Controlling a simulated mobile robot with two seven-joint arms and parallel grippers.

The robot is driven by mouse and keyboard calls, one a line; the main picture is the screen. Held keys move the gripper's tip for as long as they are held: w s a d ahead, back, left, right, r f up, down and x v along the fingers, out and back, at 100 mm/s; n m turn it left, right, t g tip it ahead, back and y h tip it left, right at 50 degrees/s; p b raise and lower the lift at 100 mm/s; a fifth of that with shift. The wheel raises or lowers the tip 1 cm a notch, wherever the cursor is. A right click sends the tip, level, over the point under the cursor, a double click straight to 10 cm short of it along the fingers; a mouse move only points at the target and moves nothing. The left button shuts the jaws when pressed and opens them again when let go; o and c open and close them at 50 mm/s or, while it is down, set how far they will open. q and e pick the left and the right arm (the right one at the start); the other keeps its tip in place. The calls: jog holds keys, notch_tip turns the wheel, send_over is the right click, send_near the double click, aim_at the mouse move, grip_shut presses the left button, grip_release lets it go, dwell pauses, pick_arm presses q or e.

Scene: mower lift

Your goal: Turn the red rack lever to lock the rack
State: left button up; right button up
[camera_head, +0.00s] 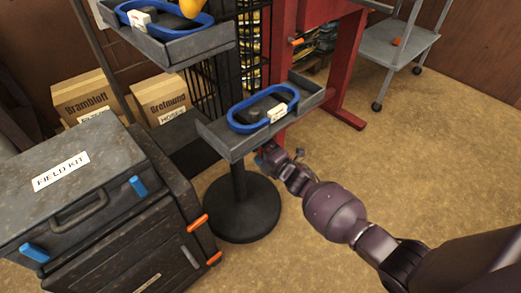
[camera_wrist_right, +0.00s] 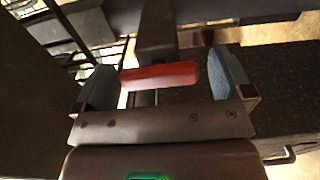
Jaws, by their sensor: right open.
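The red lever (camera_wrist_right: 160,75) shows in the right wrist view as a short red bar lying crosswise between the two blue-grey finger pads of my right gripper (camera_wrist_right: 164,70). The pads stand wide apart, with a gap showing between the lever and the right pad; the left pad is closer to its end. In the head view my right gripper (camera_head: 265,158) is low beside the post, under the front edge of the lower grey tray (camera_head: 222,143). The lever cannot be made out there. My left gripper is not in view.
The tray holds a blue-rimmed item (camera_head: 240,124); its post stands on a round black base (camera_head: 241,208). A black field kit case (camera_head: 60,195) is at left, with cardboard boxes (camera_head: 82,96) behind. A red frame (camera_head: 345,75) stands behind. Open floor lies at right.

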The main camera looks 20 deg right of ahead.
jog(key=shift+s+d, duration=0.1)
jog(key=shift+s, duration=0.1)
pick_arm(q)
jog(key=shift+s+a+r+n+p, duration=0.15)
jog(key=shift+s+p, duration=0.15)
jog(key=shift+p, duration=0.3)
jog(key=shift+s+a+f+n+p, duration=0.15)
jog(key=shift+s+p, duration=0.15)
jog(key=shift+p, duration=0.3)
pick_arm(e)
jog(key=v, duration=1)
jog(key=shift+s, duration=0.15)
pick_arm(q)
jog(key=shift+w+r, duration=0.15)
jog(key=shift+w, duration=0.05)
